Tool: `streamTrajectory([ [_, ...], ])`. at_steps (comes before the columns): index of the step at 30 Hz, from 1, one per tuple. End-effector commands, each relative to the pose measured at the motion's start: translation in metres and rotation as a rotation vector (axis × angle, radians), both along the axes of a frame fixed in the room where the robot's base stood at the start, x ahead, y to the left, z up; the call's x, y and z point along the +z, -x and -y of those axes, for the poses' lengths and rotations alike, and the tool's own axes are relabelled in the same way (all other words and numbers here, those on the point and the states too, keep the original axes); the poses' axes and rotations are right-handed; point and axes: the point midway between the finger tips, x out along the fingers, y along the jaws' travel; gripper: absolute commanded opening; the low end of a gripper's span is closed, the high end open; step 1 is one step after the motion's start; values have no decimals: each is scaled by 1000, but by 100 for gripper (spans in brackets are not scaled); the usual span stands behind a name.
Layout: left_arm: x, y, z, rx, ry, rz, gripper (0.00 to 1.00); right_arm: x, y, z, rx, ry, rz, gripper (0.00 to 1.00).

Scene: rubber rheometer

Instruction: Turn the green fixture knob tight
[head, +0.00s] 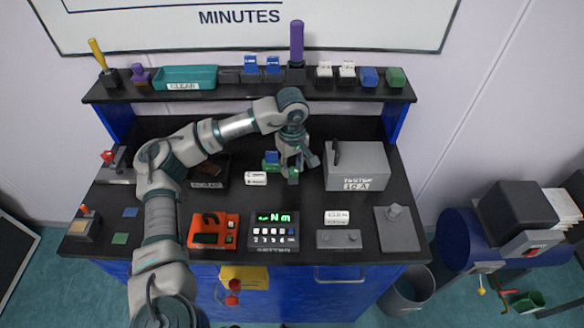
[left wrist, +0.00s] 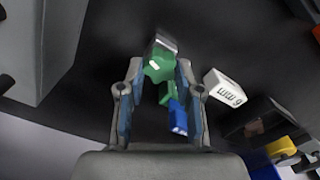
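The green fixture knob (left wrist: 158,68) shows between the two fingertips of my left gripper (left wrist: 160,75) in the left wrist view, with a narrow gap at the fingers. A smaller green part and a blue block (left wrist: 178,115) lie close by it. In the head view my left gripper (head: 293,165) points down over the fixture at the middle of the bench. Green parts (head: 269,168) and the blue block (head: 271,155) show just left of it, and the fingers partly hide the fixture. Whether the fingers touch the knob is unclear. My right gripper is in neither view.
A grey tester box (head: 356,172) stands right of the fixture. A white label block (head: 256,178) lies to its left. An orange device (head: 213,231) and a setter panel (head: 273,231) with green display sit at the front. A shelf (head: 225,91) with several items runs behind.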

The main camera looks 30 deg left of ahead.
Motion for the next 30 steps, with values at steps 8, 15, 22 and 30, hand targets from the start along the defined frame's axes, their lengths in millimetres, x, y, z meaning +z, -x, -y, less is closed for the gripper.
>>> streamTrajectory([
  [8, -2, 0, 0, -201, -6, -4, 0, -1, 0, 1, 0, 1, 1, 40],
  [15, -2, 0, 2, -404, -4, -4, 0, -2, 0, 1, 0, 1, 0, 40],
  [22, -1, 0, 4, -411, -4, -5, 0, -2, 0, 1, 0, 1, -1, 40],
  [30, -2, -1, 6, -737, -3, -1, 0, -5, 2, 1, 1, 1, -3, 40],
])
